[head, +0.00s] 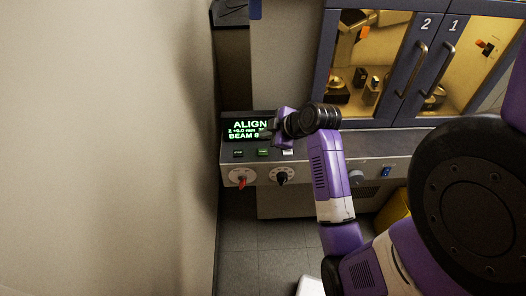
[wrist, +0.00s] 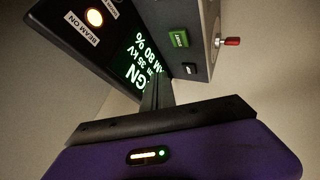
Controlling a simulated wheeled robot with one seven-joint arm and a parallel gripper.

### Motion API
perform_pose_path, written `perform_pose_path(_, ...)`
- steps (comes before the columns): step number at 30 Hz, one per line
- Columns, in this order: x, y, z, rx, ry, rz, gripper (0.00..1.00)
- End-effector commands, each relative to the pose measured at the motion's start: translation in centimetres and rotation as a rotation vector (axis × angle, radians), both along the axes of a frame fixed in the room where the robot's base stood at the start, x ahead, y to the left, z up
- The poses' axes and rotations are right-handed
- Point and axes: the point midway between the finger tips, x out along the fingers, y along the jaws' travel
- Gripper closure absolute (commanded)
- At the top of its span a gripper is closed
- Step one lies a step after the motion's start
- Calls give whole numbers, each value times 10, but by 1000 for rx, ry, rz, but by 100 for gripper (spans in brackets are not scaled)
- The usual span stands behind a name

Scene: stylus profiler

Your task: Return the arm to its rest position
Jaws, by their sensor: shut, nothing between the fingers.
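My arm reaches up from the lower right in the head view, and my gripper (head: 268,134) is in front of the right part of the control panel's display (head: 245,128). The display reads ALIGN, with a BEAM line partly covered by the gripper. In the wrist view my gripper's fingers (wrist: 157,92) are together, with nothing visible between them. The display (wrist: 137,68) is behind the fingertips there, and I cannot tell whether they touch the panel. A green START button (wrist: 179,39) and a lit BEAM ON lamp (wrist: 95,17) show nearby.
A red-handled switch (head: 242,182) and a black knob (head: 282,177) stick out of the console front. Closed cabinet doors with handles (head: 411,70) stand behind. A blue rocker switch (head: 386,171) is to the right. A plain wall (head: 100,150) bounds the left; floor (head: 275,265) shows below.

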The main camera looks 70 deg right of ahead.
Motion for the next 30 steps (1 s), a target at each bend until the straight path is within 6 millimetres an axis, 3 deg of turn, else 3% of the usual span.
perform_pose_path(11, 0, 1, -1, 1, 0, -1, 100)
perform_pose_path(14, 2, 10, -8, 10, -5, -9, 100)
perform_pose_path(17, 7, 35, -25, 26, -24, -31, 100)
perform_pose_path(22, 9, 101, -58, 64, -87, -93, 100)
perform_pose_path(30, -17, 204, -79, 130, -224, -146, 100)
